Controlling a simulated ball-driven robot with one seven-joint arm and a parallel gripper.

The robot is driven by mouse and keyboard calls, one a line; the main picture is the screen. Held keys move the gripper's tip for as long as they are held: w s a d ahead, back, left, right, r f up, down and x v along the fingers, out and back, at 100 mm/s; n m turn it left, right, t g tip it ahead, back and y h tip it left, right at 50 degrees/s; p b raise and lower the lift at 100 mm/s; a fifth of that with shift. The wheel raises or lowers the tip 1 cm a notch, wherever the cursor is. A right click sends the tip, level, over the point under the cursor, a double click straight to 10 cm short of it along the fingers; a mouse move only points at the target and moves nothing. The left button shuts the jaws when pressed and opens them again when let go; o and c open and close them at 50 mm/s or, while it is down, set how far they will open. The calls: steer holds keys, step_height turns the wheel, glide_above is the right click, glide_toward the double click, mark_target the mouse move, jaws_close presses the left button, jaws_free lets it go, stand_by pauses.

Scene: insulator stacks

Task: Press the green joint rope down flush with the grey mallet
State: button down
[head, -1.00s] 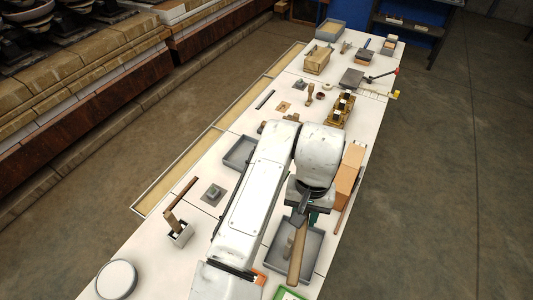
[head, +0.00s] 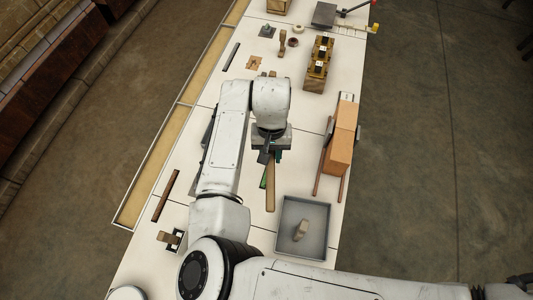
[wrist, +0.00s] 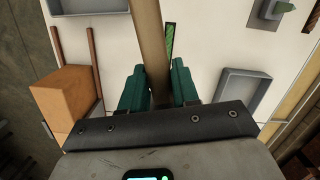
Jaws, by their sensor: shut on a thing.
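My gripper (wrist: 158,85), with its dark green fingers, is shut on a pale wooden handle (wrist: 149,40), which I take to be the grey mallet's. The handle (head: 270,190) also shows in the head view, sticking out below the gripper (head: 272,155) over the white table. The mallet's grey head cannot be made out. A narrow green strip, seemingly the joint rope (wrist: 170,40), lies just right of the handle in the wrist view. In the head view the strip (head: 263,182) is partly hidden, close to the left of the handle. Whether it stands proud or flush cannot be told.
A grey tray (head: 285,243) holding a small pale piece (head: 301,230) is at the lower right. An orange-brown block (head: 340,150) stands at the table's right side near thin brown rods. A dark brown bar (head: 166,195) lies left. Wooden fixtures (head: 318,65) stand farther up.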

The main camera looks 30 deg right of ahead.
step_height(320, 180, down, 10)
steer(key=b, duration=0.5)
steer(key=shift+s+a+f+b, duration=0.1)
steer(key=shift+a+b, duration=0.05)
steer(key=shift+b, duration=0.2)
steer(key=shift+s+f, duration=0.1)
steer(key=shift+f, duration=1.1)
stand_by(3.2)
step_height(320, 180, up, 5)
steer(key=p, duration=0.4)
steer(key=shift+p, duration=0.35)
steer(key=shift+r+p, duration=0.5)
steer(key=shift+r, duration=0.6)
